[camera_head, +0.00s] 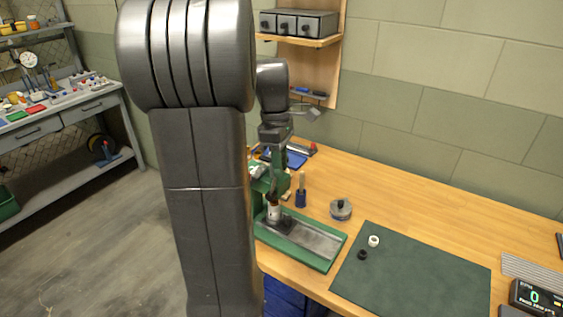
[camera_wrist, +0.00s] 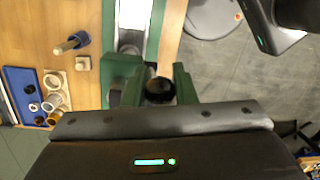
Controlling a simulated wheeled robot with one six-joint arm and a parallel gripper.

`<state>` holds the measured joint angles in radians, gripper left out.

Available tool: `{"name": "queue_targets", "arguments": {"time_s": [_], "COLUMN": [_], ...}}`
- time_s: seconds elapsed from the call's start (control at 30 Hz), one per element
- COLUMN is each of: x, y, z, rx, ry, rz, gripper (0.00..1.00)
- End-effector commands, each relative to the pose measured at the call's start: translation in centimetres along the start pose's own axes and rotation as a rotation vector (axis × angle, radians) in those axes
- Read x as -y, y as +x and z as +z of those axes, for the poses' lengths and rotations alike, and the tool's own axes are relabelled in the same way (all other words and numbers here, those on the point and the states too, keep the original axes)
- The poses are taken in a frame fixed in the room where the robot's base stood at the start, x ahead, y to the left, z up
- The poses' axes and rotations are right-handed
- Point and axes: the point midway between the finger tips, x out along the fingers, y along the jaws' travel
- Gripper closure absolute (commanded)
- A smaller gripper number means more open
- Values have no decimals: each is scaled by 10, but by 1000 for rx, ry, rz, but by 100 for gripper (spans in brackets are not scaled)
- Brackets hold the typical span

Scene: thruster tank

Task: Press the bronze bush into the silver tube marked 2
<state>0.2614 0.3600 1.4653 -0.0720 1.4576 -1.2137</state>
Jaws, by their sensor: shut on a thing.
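The green arbor press (camera_head: 312,252) stands on the bench, partly behind my arm. A pale silver tube (camera_head: 273,211) stands upright on its bed with something dark at its top. Its mark is too small to read, and I cannot tell whether the bronze bush is in it. My gripper (camera_wrist: 159,88) is at the press; its fingers are closed about a dark round part (camera_wrist: 160,92), which looks like the press handle's knob. In the head view the fingertips are hidden by the press head and my arm.
A blue tray (camera_wrist: 20,78) of rings and a blue-handled tool (camera_wrist: 72,42) lie beside the press. A round grey pot (camera_head: 341,210) stands behind it. A green mat (camera_head: 420,270) carries a white ring (camera_head: 374,241) and a black ring (camera_head: 362,255). A display (camera_head: 537,297) is at right.

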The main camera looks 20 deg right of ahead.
Motion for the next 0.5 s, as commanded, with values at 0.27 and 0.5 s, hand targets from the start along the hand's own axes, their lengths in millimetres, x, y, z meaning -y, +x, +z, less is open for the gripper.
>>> {"name": "queue_targets", "arguments": {"time_s": [0.27,0.5], "x": [-1,0], "y": [-2,-1], "z": [-1,0], "rx": [-4,-2], "ry": [-1,0], "rz": [6,3], "gripper": [71,54]}}
